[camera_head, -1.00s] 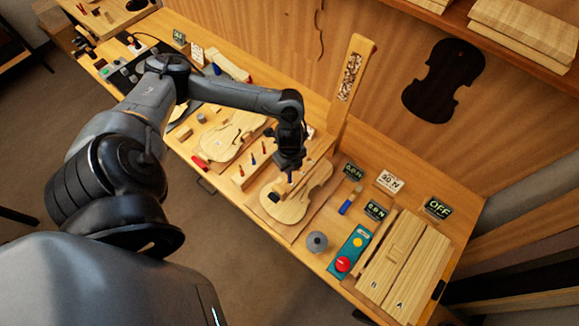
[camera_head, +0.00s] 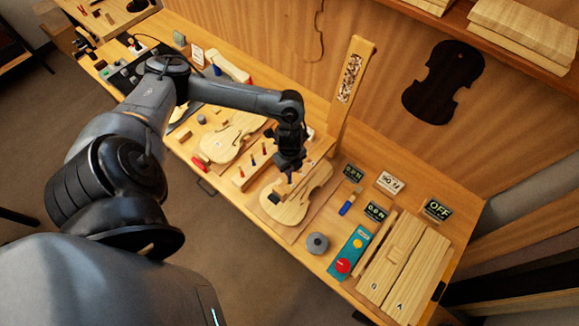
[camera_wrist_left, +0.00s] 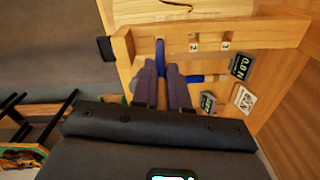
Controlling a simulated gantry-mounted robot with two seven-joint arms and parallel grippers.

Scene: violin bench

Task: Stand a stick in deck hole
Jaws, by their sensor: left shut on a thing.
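My left gripper (camera_head: 289,166) is over the pale violin-shaped plate (camera_head: 305,197), near its upper left part. In the left wrist view, its two fingers (camera_wrist_left: 162,70) are shut on a slim blue stick (camera_wrist_left: 160,47), which stands out beyond the fingertips. In the head view the gripper hides most of the stick, and I cannot tell whether its end is in a hole. A pale wooden rack (camera_head: 244,176) with red and blue sticks lies left of the plate. My right gripper is not in view.
A blue tool (camera_head: 346,208) and small displays (camera_head: 375,211) lie right of the plate. A grey round weight (camera_head: 317,243), a teal button box (camera_head: 350,253) and wooden boards (camera_head: 405,265) are at the front right. A tall wooden post (camera_head: 349,85) stands behind.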

